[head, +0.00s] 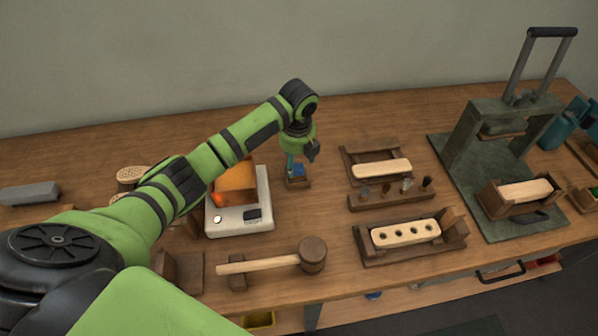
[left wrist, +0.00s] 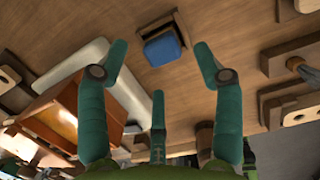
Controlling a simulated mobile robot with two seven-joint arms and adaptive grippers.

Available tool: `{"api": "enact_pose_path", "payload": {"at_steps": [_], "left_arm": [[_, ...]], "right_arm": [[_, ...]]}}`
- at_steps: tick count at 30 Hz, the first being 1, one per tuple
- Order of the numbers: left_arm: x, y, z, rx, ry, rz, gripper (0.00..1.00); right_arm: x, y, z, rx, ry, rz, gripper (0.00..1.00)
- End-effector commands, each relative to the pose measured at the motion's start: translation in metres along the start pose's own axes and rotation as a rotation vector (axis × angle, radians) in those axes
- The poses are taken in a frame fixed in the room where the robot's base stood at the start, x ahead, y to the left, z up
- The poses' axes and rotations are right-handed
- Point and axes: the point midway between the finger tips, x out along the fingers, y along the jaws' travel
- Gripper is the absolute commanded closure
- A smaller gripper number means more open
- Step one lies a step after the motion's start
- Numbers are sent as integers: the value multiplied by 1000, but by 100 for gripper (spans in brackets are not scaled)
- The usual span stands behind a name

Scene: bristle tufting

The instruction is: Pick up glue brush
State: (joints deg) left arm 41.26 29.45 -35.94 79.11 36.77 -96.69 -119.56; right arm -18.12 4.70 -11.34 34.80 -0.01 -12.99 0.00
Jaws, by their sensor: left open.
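A small blue piece (head: 299,169) sits in a small dark wooden holder (head: 297,183) right of the white scale. It also shows in the left wrist view as a blue block (left wrist: 164,50) at the wooden holder (left wrist: 163,27). I cannot tell whether it is the glue brush; no handle or bristles are clear. My left gripper (head: 299,158) is above the holder and partly hides it. In the left wrist view its teal fingers (left wrist: 160,75) are spread wide and empty, with the blue block beyond them, apart. My right gripper is not seen.
An orange box (head: 235,184) stands on the white scale (head: 257,217) to the left. A mallet (head: 265,264) lies in front. Wooden trays with brush blocks (head: 405,233) and a rack of small tufts (head: 392,199) stand right, before a dark press (head: 478,150).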

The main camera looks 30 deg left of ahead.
Motion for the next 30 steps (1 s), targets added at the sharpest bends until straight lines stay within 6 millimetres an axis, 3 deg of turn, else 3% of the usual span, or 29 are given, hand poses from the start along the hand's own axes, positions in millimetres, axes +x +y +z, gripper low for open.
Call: {"api": "enact_pose_path", "payload": {"at_steps": [4,9,18,19,23,30], "left_arm": [[18,-2,-1,-1,4,2,33],[43,-3,-1,-1,2,2,33],[50,-3,-1,0,-2,1,33],[50,-3,-1,0,-2,1,37],[50,-3,-1,0,-2,0,89],[50,-2,0,-1,-3,1,93]], "right_arm": [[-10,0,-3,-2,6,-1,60],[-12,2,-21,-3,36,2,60],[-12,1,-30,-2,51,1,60],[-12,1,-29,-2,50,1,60],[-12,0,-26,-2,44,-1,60],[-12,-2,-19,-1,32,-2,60]]}}
